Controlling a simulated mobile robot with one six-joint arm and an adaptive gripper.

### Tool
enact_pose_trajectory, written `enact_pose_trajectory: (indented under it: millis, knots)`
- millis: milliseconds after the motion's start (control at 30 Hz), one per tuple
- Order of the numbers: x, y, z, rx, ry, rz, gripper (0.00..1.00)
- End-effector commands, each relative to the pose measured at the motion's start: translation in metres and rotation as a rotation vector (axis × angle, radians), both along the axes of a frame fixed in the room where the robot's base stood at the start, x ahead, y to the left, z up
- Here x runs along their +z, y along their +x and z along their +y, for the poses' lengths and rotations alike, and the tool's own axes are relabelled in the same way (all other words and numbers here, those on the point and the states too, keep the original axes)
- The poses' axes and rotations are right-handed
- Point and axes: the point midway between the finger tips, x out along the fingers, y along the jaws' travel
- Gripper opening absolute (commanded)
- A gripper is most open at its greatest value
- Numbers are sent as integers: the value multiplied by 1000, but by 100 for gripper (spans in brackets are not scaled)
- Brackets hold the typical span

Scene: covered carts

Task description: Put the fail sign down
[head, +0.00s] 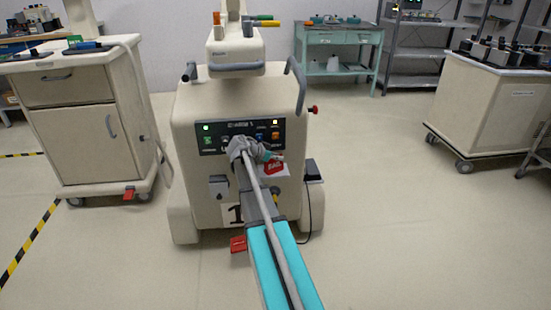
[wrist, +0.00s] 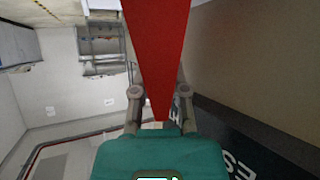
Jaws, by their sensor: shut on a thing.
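The fail sign is a small red piece (head: 274,167) with pale lettering, in front of the cream machine in the head view. In the wrist view it is a large red wedge (wrist: 157,45) that narrows down to between the fingers. My gripper (wrist: 160,95) is shut on it and holds it up. In the head view my gripper (head: 268,156) is small and partly hidden by my grey wrist, close in front of the machine's front face, below its control panel. I cannot tell whether the sign touches the machine.
The cream machine (head: 190,180) stands straight ahead, with a dark control panel (head: 240,136) of lit buttons. A drawer cart (head: 75,125) stands at the left and another cart (head: 488,115) at the right. A teal table (head: 338,70) is behind. The floor at right is clear.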

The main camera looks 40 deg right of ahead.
Motion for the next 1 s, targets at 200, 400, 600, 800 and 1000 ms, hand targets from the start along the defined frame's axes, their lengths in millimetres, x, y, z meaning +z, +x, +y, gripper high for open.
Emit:
enact_pose_trajectory:
  millis: [200,400,600,800,1000]
  knots:
    - [-1,1,1,1,0,0,35]
    - [-1,1,1,1,0,0,35]
    - [1,1,2,3,0,1,35]
    - [9,2,14,4,0,1,35]
    - [23,5,36,6,-1,0,35]
